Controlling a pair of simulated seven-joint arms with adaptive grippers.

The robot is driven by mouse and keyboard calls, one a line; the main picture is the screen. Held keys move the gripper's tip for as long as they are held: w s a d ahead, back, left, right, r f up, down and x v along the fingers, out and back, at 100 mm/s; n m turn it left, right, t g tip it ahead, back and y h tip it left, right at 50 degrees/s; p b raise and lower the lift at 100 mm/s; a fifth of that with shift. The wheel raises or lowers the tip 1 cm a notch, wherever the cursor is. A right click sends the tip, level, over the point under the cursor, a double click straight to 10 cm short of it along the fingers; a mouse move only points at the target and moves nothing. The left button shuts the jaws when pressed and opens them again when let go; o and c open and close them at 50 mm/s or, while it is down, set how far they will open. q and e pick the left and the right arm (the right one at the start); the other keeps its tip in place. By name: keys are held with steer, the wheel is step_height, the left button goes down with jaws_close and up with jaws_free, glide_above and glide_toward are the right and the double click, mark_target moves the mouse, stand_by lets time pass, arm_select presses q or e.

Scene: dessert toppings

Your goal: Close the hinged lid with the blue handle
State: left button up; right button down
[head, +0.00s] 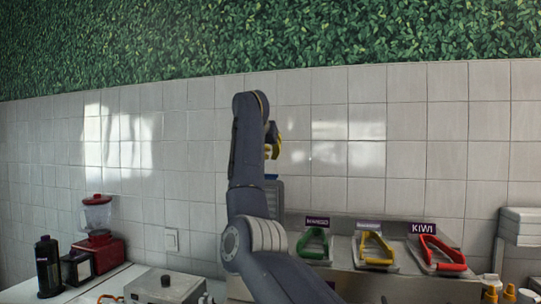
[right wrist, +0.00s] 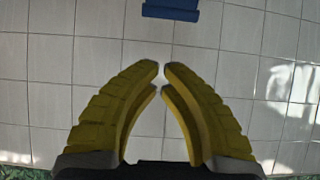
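The hinged lid (head: 275,198) stands raised, upright against the tiled wall in the head view, partly hidden by my right arm. Its blue handle (head: 271,177) shows as a thin strip at its top edge. In the right wrist view the blue handle (right wrist: 171,10) is at the top edge, ahead of the fingertips and apart from them. My right gripper (head: 273,146) is above the handle in the head picture. In the right wrist view its yellow fingers (right wrist: 161,68) have tips brought almost together, with nothing between them. My left gripper is out of view.
Lids with a green handle (head: 315,243), a yellow handle (head: 375,250) and a red handle (head: 442,254) lie down to the right on the metal counter. A red blender (head: 98,245) stands at left. Bottles (head: 491,290) and white containers (head: 520,240) are at right.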

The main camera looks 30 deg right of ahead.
steer(key=shift+w+d+f, duration=0.3)
steer(key=shift+f, duration=0.6)
steer(key=shift+w+d+f, duration=0.25)
steer(key=shift+d+f, duration=0.05)
steer(key=shift+f, duration=0.55)
steer(key=shift+w+d+f, duration=0.3)
steer(key=shift+f, duration=0.6)
steer(key=shift+a, duration=0.15)
